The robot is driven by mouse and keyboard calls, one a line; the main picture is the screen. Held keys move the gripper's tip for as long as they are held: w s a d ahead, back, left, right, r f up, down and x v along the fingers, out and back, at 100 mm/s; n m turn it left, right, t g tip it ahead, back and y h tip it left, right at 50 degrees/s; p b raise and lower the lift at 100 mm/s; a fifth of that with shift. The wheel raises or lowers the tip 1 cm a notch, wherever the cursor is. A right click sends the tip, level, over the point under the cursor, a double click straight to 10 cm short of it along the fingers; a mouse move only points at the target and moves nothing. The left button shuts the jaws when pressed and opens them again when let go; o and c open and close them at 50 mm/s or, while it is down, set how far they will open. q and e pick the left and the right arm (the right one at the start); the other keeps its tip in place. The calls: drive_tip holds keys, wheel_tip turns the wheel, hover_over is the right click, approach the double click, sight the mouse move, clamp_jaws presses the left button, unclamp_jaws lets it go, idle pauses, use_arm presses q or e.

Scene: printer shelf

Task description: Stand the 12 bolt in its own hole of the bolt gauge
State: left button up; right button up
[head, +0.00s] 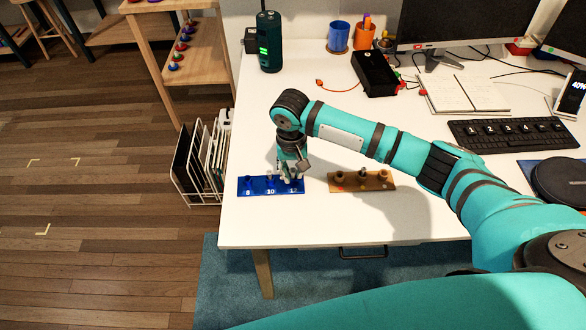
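The blue bolt gauge (258,191) lies near the front left of the white table, with white labels that read 8, 10 and, partly covered, what looks like 12. My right gripper (291,177) points down over the gauge's right end, at the 12 place. Its fingers are small and cover that hole, so I cannot tell whether they are shut on a bolt. A brown wooden block (352,187) lies to the right of the gauge with several small upright pieces on it. I cannot make out the 12 bolt. My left gripper is out of view.
A keyboard (513,134) is at the right. A white rack (202,163) stands beside the table's left edge. Table in front of the gauge is clear.

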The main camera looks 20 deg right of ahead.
sight(292, 171)
drive_tip(key=shift+o, duration=1.2)
drive_tip(key=shift+r, duration=0.1)
wheel_tip(292, 171, up, 12)
drive_tip(key=shift+a, duration=0.15)
drive_tip(key=shift+s, duration=0.1)
